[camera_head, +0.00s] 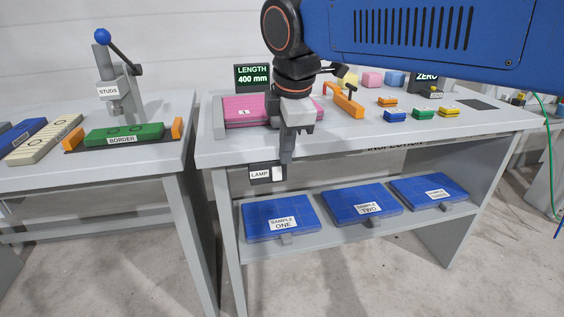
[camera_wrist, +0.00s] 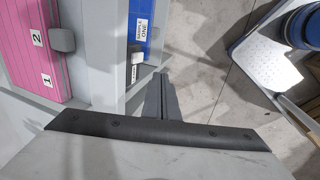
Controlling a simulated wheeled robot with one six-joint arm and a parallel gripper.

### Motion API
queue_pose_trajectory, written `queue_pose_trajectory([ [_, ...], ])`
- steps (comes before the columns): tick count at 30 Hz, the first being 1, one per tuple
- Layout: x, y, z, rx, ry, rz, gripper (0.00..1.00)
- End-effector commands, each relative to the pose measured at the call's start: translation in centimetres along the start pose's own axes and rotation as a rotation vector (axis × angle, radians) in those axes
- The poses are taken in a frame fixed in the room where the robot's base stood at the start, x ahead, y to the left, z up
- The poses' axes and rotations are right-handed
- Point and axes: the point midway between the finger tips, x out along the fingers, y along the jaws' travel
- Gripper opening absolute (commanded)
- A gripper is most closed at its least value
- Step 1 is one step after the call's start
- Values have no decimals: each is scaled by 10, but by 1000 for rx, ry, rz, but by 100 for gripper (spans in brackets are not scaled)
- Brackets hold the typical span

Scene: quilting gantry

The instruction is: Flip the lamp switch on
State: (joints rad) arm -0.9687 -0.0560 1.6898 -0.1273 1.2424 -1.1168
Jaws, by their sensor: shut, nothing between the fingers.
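The lamp switch (camera_head: 262,174) is a small dark box on the table's front edge. It has a white "LAMP" label and a pale rocker at its right end. My gripper (camera_head: 287,158) points down in front of the table edge, its shut, empty fingertips just above the rocker end. In the wrist view my gripper's fingers (camera_wrist: 157,84) are together beside the switch (camera_wrist: 136,66), whose label shows while its rocker is hard to make out. I cannot tell whether the fingertips touch the switch, or which way the rocker is set.
A pink case (camera_head: 250,111) lies on the table behind my gripper, with an orange clamp (camera_head: 346,101) to its right. Blue sample cases (camera_head: 280,217) sit on the shelf below. The left table (camera_head: 172,165) stands across a narrow gap. The floor in front is clear.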

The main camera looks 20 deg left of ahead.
Motion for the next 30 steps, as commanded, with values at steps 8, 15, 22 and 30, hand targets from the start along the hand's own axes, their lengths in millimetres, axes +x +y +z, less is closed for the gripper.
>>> queue_pose_trajectory([
  [8, 41, -1, 0, 0, -2, -4, 0],
  [15, 83, 0, 0, 0, -1, -2, 0],
  [22, 106, 18, 0, 2, -1, -1, 0],
  [30, 114, 34, 0, 0, 0, 0, 0],
])
